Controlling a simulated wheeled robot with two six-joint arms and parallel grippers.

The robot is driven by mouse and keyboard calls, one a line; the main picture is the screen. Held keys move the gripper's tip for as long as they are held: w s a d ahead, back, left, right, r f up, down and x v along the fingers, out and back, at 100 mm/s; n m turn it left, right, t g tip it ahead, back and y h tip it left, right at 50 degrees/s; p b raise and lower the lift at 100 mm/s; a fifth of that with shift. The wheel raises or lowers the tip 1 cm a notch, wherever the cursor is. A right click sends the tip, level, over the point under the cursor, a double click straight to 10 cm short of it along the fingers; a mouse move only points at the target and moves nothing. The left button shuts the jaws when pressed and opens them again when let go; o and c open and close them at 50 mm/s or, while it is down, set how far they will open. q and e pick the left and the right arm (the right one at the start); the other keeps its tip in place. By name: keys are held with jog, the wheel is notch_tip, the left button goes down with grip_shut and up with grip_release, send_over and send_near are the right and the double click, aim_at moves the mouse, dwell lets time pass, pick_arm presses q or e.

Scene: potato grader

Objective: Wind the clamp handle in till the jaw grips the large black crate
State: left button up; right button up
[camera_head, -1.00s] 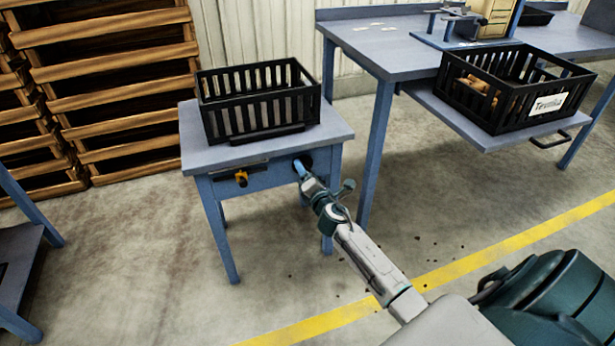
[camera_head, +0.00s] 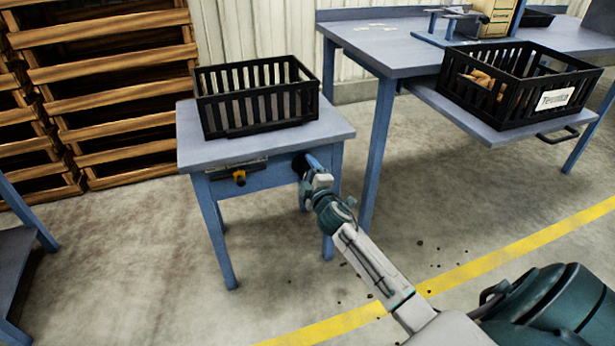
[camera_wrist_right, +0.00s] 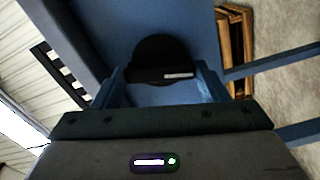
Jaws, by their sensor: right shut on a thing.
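The large black crate (camera_head: 258,100) with slatted sides sits upright on the small blue-grey table (camera_head: 185,150) and looks empty. The round black clamp handle (camera_head: 299,163) is on the table's front face, at its right end; it also shows in the right wrist view (camera_wrist_right: 160,50). My right gripper (camera_head: 314,172) is shut on the handle, its blue fingers on either side of it in the right wrist view (camera_wrist_right: 160,88). The clamp jaw cannot be told apart from the crate's lower front edge. My left gripper is out of view.
An orange-yellow piece (camera_head: 239,178) is on the table's front. A bigger blue bench (camera_head: 365,50) stands to the right, with a black crate of potatoes (camera_head: 520,110) on its lower shelf. Wooden pallets (camera_head: 110,75) are stacked at the left. Open floor lies in front.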

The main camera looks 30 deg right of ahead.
jog(key=shift+f+m, duration=0.15)
jog(key=shift+m, duration=0.55)
jog(key=shift+o, duration=0.2)
jog(key=shift+b, duration=0.3)
jog(key=shift+m, duration=0.3)
jog(key=o, duration=1)
jog(key=shift+c, duration=0.2)
jog(key=shift+s, duration=0.1)
jog(key=v, duration=1)
jog(key=shift+s, duration=0.3)
